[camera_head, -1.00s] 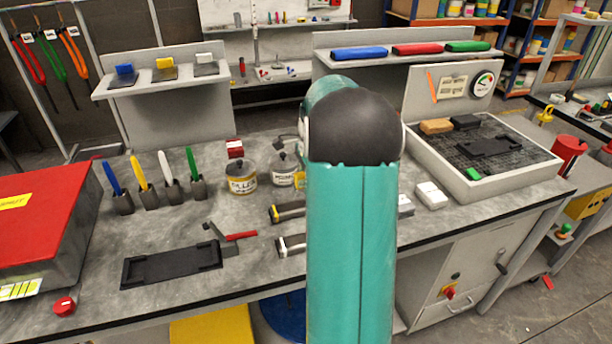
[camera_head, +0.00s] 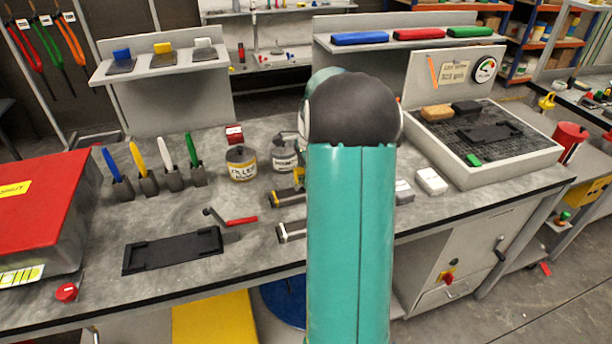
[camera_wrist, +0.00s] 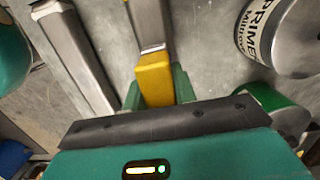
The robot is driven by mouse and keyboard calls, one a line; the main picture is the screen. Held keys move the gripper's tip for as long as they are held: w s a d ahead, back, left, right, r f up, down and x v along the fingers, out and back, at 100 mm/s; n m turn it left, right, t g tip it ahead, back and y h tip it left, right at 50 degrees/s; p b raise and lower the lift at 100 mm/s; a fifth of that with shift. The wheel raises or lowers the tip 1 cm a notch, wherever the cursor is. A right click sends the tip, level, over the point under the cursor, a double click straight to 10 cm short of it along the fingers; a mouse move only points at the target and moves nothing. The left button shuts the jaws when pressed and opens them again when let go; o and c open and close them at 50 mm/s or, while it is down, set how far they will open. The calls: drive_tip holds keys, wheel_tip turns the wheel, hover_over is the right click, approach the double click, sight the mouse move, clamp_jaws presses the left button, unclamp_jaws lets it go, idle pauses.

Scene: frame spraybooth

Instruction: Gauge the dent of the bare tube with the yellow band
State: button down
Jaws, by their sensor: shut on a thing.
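In the wrist view, a grey metal tube with a yellow band (camera_wrist: 154,78) stands out ahead of my gripper (camera_wrist: 157,92). The green fingers are shut on its yellow part. In the head view the tube with the yellow band (camera_head: 284,199) lies on the bench, its right part hidden behind my teal arm. My gripper is hidden there too. A second grey tube (camera_head: 291,231) with a pale end lies nearer the bench's front edge. It shows left of the held one in the wrist view (camera_wrist: 76,52). I cannot make out a dent. A round dial (camera_head: 484,69) is on the back-right panel.
A filler tin (camera_head: 241,164) and a primer tin (camera_wrist: 282,32) stand close behind the tubes. A black tray (camera_head: 172,250) and a red-handled tool (camera_head: 240,221) lie to the left. A grey-walled tray (camera_head: 525,163) is at right.

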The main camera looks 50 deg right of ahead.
drive_tip(key=shift+f, duration=0.6)
drive_tip(key=c, duration=1)
unclamp_jaws()
drive_tip(key=shift+c, duration=0.2)
drive_tip(key=shift+r, duration=0.15)
drive_tip(key=r, duration=0.4)
drive_tip(key=d+r, duration=0.1)
drive_tip(key=r, duration=0.8)
drive_tip(key=shift+s+d+r, duration=0.25)
drive_tip(key=shift+s, duration=0.15)
drive_tip(key=shift+a, duration=0.1)
